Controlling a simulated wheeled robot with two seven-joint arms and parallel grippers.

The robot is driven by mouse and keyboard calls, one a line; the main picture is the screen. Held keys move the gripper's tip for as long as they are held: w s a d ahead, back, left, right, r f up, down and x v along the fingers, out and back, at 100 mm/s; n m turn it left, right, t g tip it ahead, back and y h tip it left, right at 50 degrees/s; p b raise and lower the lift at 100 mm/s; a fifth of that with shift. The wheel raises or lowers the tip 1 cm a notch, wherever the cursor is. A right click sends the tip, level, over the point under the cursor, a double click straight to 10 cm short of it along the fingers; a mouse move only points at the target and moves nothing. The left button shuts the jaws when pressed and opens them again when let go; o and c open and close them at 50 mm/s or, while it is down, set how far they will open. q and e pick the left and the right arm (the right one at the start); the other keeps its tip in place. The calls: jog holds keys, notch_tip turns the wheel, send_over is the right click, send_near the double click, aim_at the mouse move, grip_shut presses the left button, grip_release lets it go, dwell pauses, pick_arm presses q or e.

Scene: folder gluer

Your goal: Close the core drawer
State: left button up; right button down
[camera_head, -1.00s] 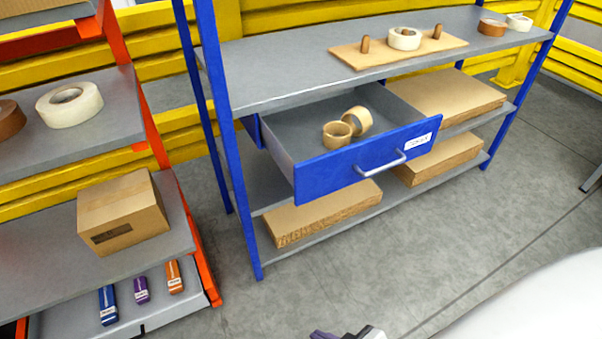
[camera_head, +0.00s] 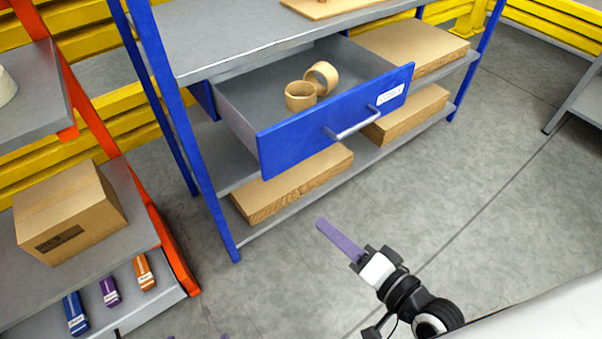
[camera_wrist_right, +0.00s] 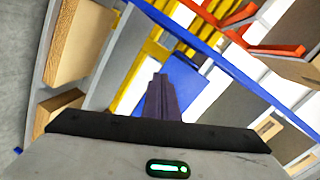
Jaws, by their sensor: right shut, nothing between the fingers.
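The core drawer (camera_head: 335,120) is a blue-fronted grey drawer, pulled well out of the blue shelving unit. Its front has a silver bar handle (camera_head: 351,124) and a white label. Two tan cores (camera_head: 300,96) (camera_head: 323,75) lie inside it. My right gripper (camera_head: 322,224) is shut and empty, in front of and below the drawer, apart from it. Its purple fingers also show together in the right wrist view (camera_wrist_right: 162,82), with a blue panel behind them. Two small purple tips of my left gripper (camera_head: 198,337) show apart at the bottom edge; the rest is out of frame.
Cardboard stacks (camera_head: 300,182) (camera_head: 412,45) lie on the shelves around the drawer. An orange-framed rack at the left holds a cardboard box (camera_head: 68,210) and several small coloured items (camera_head: 109,291). The grey floor (camera_head: 490,190) to the right is clear.

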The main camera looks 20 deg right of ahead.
aim_at(281, 152)
notch_tip(281, 152, up, 5)
jog(key=w+d+m+t+b, duration=0.1)
jog(key=w+m+t, duration=0.1)
jog(key=m, duration=0.3)
jog(key=p+x, duration=0.1)
jog(key=x, duration=1.2)
jog(key=shift+r, duration=0.2)
pick_arm(q)
jog(key=shift+f, duration=0.25)
pick_arm(e)
jog(key=shift+w+a, duration=0.15)
jog(key=shift+w, duration=0.2)
jog(key=shift+w, duration=0.1)
